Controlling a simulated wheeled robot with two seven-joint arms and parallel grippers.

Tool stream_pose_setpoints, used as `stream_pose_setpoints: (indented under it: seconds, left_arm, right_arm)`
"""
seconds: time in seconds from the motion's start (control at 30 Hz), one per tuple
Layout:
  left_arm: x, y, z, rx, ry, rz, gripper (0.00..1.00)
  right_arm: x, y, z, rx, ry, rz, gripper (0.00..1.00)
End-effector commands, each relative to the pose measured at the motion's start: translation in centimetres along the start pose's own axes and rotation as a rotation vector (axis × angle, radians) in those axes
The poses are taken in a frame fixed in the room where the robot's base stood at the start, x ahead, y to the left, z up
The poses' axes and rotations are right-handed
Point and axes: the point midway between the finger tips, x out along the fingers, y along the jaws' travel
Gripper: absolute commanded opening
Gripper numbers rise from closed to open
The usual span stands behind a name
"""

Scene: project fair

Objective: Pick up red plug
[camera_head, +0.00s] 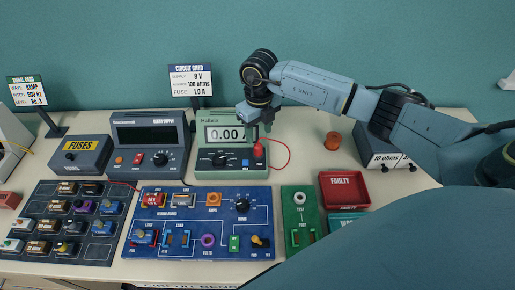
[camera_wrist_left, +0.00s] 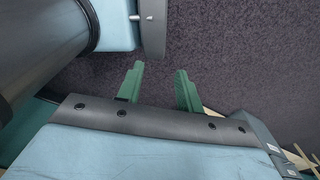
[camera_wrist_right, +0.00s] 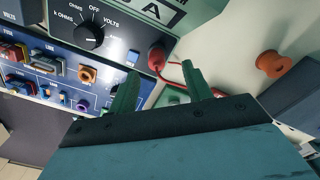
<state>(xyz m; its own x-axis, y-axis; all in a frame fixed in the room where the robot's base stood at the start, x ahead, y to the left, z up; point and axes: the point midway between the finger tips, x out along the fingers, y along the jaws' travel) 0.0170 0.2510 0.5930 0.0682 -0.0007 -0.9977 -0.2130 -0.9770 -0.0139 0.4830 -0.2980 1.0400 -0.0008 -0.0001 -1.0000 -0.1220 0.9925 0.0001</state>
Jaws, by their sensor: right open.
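The red plug (camera_head: 259,151) stands at the lower right of the green multimeter (camera_head: 230,167), with a thin red lead looping from it to the right. In the right wrist view the red plug (camera_wrist_right: 156,58) shows between and just beyond my right fingertips. My right gripper (camera_head: 262,131) is open and empty, pointing down just above the plug; whether a finger touches it I cannot tell. The right wrist view shows its green fingers (camera_wrist_right: 160,70) apart. My left gripper (camera_wrist_left: 159,70) is open and empty over dark grey floor, away from the bench.
A blue circuit board (camera_head: 190,250) lies in front of the multimeter, a grey power supply (camera_head: 150,168) to its left. An orange spool-like piece (camera_head: 333,141) and a red FAULTY tray (camera_head: 344,207) are to the right.

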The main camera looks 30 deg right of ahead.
Motion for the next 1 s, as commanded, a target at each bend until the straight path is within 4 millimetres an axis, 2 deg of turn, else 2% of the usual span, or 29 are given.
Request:
stream_pose_setpoints:
  seconds: [0.27,0.5,0.8,1.0]
  left_arm:
    - [-0.6,-0.3,-1.9,0.000,0.028,-0.003,0.36]
    - [-1.4,-0.3,-2.3,0.001,0.035,-0.003,0.36]
    - [-1.3,-0.2,-1.8,0.001,0.027,-0.002,0.36]
    - [-1.3,-0.2,-1.5,0.001,0.023,-0.002,0.36]
  right_arm:
    - [2.2,0.4,-0.4,-0.002,0.003,0.001,0.49]
    - [5.6,0.7,-0.7,0.000,0.001,0.001,0.49]
    - [6.2,0.7,-0.7,-0.001,-0.001,0.000,0.49]
    - [6.2,0.6,-0.7,-0.001,-0.001,0.000,0.25]
